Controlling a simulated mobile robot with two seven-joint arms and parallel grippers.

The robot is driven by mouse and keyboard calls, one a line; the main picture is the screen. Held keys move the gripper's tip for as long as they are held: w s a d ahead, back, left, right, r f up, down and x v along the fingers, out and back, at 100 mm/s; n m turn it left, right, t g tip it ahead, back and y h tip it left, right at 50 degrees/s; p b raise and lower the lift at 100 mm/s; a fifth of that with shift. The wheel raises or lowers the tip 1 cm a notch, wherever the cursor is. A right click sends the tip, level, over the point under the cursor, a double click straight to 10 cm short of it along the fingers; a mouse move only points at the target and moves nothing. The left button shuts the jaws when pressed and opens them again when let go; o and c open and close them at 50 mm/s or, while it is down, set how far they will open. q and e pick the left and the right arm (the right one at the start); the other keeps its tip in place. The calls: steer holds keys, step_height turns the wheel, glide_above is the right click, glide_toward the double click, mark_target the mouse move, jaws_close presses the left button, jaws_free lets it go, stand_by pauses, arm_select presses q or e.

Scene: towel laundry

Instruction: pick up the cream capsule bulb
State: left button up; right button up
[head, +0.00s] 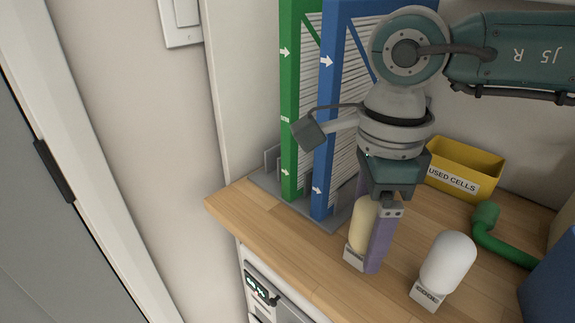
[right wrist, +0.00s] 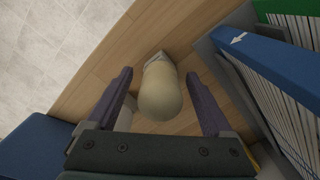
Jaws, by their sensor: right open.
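The cream capsule bulb (head: 360,225) stands upright on the wooden counter in the head view, on a small pale labelled base. A purple finger of my right gripper (head: 369,236) hides its right side. In the right wrist view the cream bulb (right wrist: 160,92) lies between the two purple fingers of my right gripper (right wrist: 158,76), with a gap on each side. The right gripper is open, pointing down around the bulb and not closed on it. My left gripper is in neither view.
A white capsule bulb (head: 449,261) stands to the right on the counter (head: 395,285). Green (head: 290,120) and blue (head: 325,140) files stand in a rack close behind. A yellow "USED CELLS" bin (head: 466,160) and a green curved handle (head: 486,222) are farther right.

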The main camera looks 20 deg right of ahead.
jaws_close()
stand_by(0.6)
steer(key=shift+r, duration=0.15)
